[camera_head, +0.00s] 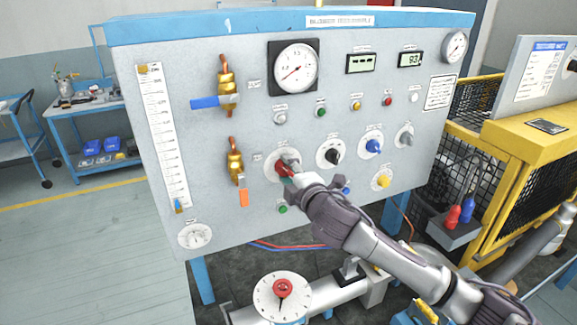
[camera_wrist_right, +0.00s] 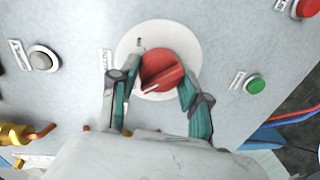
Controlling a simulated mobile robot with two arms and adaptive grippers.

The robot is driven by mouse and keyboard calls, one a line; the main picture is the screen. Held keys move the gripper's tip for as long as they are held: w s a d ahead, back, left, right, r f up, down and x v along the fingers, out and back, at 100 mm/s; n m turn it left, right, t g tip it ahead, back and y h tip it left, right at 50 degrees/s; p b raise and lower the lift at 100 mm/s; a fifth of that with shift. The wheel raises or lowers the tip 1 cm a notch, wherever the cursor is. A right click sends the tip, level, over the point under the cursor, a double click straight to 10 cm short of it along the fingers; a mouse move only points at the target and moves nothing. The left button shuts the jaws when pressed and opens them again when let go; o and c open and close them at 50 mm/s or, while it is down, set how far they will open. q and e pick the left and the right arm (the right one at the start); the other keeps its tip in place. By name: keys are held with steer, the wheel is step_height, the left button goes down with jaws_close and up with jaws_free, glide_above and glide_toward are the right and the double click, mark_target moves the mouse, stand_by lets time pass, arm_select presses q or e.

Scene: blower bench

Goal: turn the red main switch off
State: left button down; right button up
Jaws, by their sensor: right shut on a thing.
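The red main switch (camera_head: 283,168) is a round rotary knob on a pale round plate, low in the middle of the grey panel (camera_head: 220,135). In the right wrist view the red knob (camera_wrist_right: 160,70) shows a raised grip bar and a white pointer line slanting to the lower left. My right gripper (camera_head: 289,170) is at the switch, with its fingers on either side of the knob. In the right wrist view my right gripper (camera_wrist_right: 155,85) is shut on the knob. My left gripper is not in view.
Other knobs sit close by: a black one (camera_head: 332,155), a blue one (camera_head: 373,146) and a yellow one (camera_head: 383,181). A yellow guarded machine (camera_head: 500,140) stands at right.

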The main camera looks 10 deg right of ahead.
steer(key=shift+r+n, duration=0.1)
steer(key=shift+n, duration=0.4)
steer(key=shift+p, duration=0.3)
steer(key=o, duration=1.2)
steer(key=shift+c, duration=0.2)
steer(key=f+v, duration=0.1)
steer(key=v, duration=1.1)
steer(key=shift+a+r, duration=0.15)
steer(key=shift+r, duration=0.25)
